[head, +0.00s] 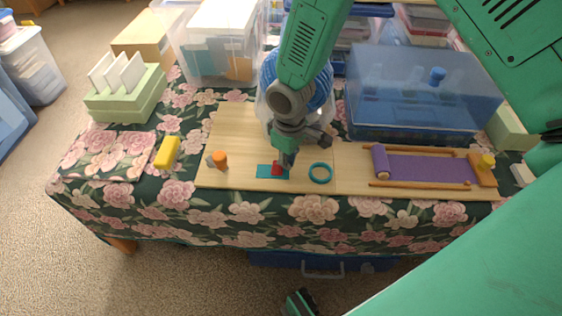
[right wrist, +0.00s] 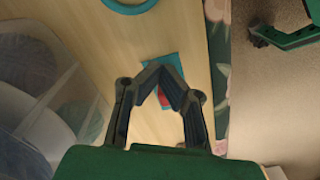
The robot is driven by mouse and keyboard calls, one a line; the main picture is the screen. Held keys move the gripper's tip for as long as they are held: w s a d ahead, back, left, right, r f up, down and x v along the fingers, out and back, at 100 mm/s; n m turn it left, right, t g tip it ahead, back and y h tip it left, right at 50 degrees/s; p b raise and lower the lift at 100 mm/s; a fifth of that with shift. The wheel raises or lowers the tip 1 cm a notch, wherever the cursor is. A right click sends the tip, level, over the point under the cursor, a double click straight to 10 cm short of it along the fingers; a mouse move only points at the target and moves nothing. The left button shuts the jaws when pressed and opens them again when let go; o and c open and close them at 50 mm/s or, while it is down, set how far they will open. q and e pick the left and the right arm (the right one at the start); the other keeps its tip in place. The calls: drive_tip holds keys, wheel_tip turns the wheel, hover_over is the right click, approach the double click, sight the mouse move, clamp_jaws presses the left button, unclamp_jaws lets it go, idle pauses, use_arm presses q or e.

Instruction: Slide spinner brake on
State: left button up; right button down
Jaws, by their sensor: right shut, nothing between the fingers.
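The spinner brake appears as a small red slider (head: 277,169) on a flat teal plate (head: 263,171), on the wooden board (head: 240,130). My right gripper (head: 287,160) points down at the red slider, its fingers shut and empty. In the right wrist view the fingertips (right wrist: 161,72) lie over the teal plate (right wrist: 173,62), and the red slider (right wrist: 164,97) shows between the fingers. I cannot tell whether they touch it. A teal ring (head: 320,173) lies to the right of the plate. My left gripper (head: 300,303) shows only partly at the bottom edge; its jaw state is unclear.
An orange knob (head: 220,160) stands left on the board, with a yellow block (head: 167,152) beyond it. A purple strip (head: 425,168) on wooden rails lies to the right. A clear blue bin (head: 425,95) and a clear box (head: 215,50) stand behind.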

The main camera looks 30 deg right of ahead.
sight(276, 162)
drive_tip(key=shift+w+a, duration=0.3)
drive_tip(key=shift+a, duration=0.2)
drive_tip(key=shift+w+a, duration=0.55)
drive_tip(key=shift+a, duration=0.3)
drive_tip(key=shift+s+d+p, duration=0.1)
drive_tip(key=shift+p, duration=0.2)
drive_tip(key=shift+s+d+p, duration=0.35)
drive_tip(key=shift+d+p, duration=0.1)
drive_tip(key=shift+d, duration=0.15)
wheel_tip(276, 162, up, 7)
drive_tip(key=p, duration=0.6)
drive_tip(key=shift+p, duration=0.4)
